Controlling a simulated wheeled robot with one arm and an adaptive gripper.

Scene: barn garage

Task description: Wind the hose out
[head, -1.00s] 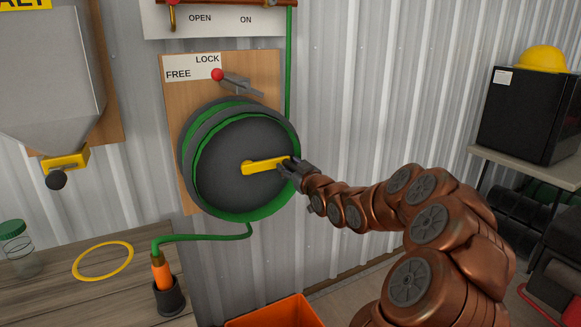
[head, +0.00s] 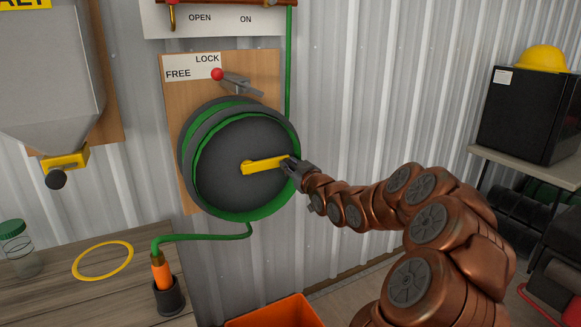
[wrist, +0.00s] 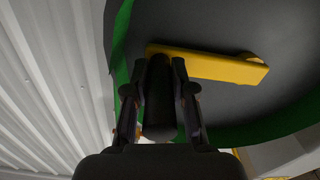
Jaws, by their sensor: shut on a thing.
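The hose reel (head: 230,180) is a dark drum with green hose on it, mounted on a wooden board on the wall. Its yellow crank (head: 262,165) points right from the hub, tilted slightly up. My gripper (head: 289,167) is at the crank's outer end. In the wrist view its two fingers (wrist: 160,110) are shut around the dark crank grip (wrist: 160,95), beside the yellow arm. The red-knobbed lever (head: 217,74) sits by the FREE and LOCK label; I cannot tell which word it marks. The green hose (head: 205,237) runs from the reel to an orange nozzle (head: 163,274) in a dark holder.
A wooden bench (head: 125,300) at lower left carries a yellow ring (head: 77,271) and a jar (head: 18,250). An orange bin (head: 275,313) stands below the reel. A grey hopper (head: 50,80) hangs at left. A shelf with a black box (head: 530,115) stands at right.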

